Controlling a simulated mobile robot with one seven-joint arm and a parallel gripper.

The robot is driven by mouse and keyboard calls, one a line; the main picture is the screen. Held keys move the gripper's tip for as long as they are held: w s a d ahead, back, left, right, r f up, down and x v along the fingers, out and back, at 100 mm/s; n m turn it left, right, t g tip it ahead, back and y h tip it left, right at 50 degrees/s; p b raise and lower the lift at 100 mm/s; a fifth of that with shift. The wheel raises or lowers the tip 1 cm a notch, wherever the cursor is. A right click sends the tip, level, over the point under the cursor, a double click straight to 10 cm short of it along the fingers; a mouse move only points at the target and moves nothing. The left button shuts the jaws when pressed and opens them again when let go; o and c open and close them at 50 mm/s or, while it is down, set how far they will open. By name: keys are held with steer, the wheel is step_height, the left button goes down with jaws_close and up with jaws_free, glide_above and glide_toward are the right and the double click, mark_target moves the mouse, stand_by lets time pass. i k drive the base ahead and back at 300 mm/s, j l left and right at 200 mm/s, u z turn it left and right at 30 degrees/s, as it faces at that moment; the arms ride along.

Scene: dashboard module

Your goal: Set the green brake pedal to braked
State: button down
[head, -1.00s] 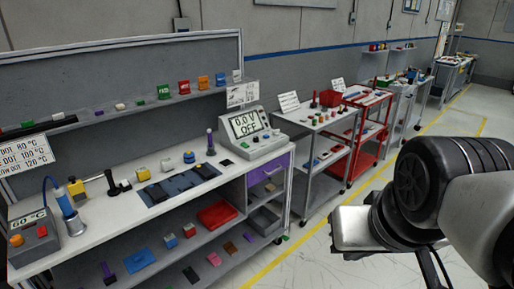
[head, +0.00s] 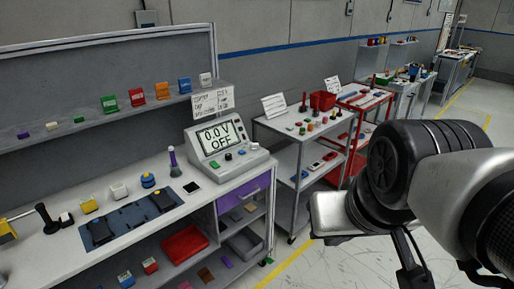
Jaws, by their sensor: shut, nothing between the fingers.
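A small green piece (head: 269,261) shows low down at the right end of the long workbench (head: 208,189). It may be the green brake pedal, but it is too small to tell its shape or whether it is raised or pressed. My arm (head: 395,180) reaches across the right side of the head view, well to the right of the green piece and apart from it. I cannot make out my gripper's fingers in this view.
The bench carries a meter reading 0.0 V OFF (head: 228,150) and two dark pedal-like parts on a blue-grey plate (head: 131,215). A grey cart (head: 291,133) and a red cart (head: 372,98) stand beyond. Pale floor (head: 300,270) is open between bench and arm.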

mark_target(269, 259)
steer(key=i+l+u, duration=0.1)
steer(key=i+l, duration=0.45)
steer(key=i, duration=0.15)
steer(key=i+l+u, duration=0.1)
steer(key=i+l, duration=0.45)
steer(key=i, duration=0.15)
